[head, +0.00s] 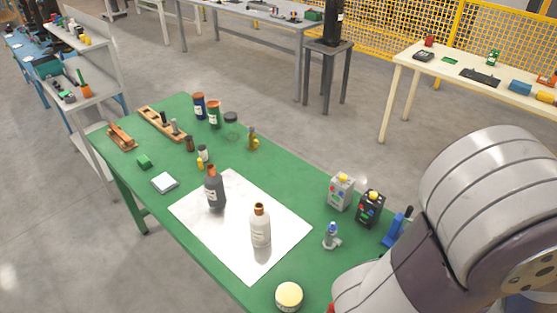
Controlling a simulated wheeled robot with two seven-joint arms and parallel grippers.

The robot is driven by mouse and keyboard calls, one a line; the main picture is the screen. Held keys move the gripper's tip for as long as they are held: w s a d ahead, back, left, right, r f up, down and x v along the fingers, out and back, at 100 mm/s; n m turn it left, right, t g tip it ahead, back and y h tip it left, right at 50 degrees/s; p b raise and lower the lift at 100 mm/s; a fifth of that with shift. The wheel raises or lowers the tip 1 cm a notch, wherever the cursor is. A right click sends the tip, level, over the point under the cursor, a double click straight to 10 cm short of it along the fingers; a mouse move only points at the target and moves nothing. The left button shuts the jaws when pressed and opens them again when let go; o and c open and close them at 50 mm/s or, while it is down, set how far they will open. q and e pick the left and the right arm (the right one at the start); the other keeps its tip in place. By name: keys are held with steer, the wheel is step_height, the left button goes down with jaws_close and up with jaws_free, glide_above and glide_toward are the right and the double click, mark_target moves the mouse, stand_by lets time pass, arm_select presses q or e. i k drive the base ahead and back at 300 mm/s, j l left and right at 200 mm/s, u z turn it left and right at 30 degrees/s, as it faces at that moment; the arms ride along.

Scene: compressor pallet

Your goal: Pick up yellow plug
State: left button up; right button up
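A green table (160,217) fills the middle of the head view. I cannot say for certain which thing is the yellow plug. A small yellow item (200,164) stands left of centre, behind a dark bottle (215,190). A yellowish item (253,138) stands farther back. A grey box (340,191) and a black box (370,209) at the right each have a yellow knob on top. My arm covers the lower right of the view and hides part of the table. Neither of my grippers is in view.
A white sheet (190,215) on the table carries the dark bottle and a white bottle (260,227). A clear-topped item (332,236) and a blue tool (396,228) stand near my arm. The back right of the table is fairly clear.

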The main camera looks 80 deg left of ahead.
mark_target(201, 166)
steer(key=k+j+u, duration=0.1)
steer(key=u, duration=0.35)
steer(key=j+u, duration=0.3)
steer(key=u, duration=0.15)
steer(key=j+u, duration=0.25)
steer(key=u, duration=0.2)
steer(key=j+u, duration=0.25)
steer(key=u, duration=0.25)
steer(key=i+j+u, duration=0.1)
steer(key=j, duration=0.3)
steer(key=i+j+u, duration=0.1)
steer(key=j, duration=0.35)
steer(key=i+j, duration=0.1)
steer(key=j, duration=0.3)
steer(key=i+j+u, duration=0.15)
steer(key=j, duration=0.25)
steer(key=i+j+u, duration=0.1)
steer(key=j, duration=0.25)
steer(key=i+j+u, duration=0.1)
steer(key=j, duration=0.3)
steer(key=i, duration=0.1)
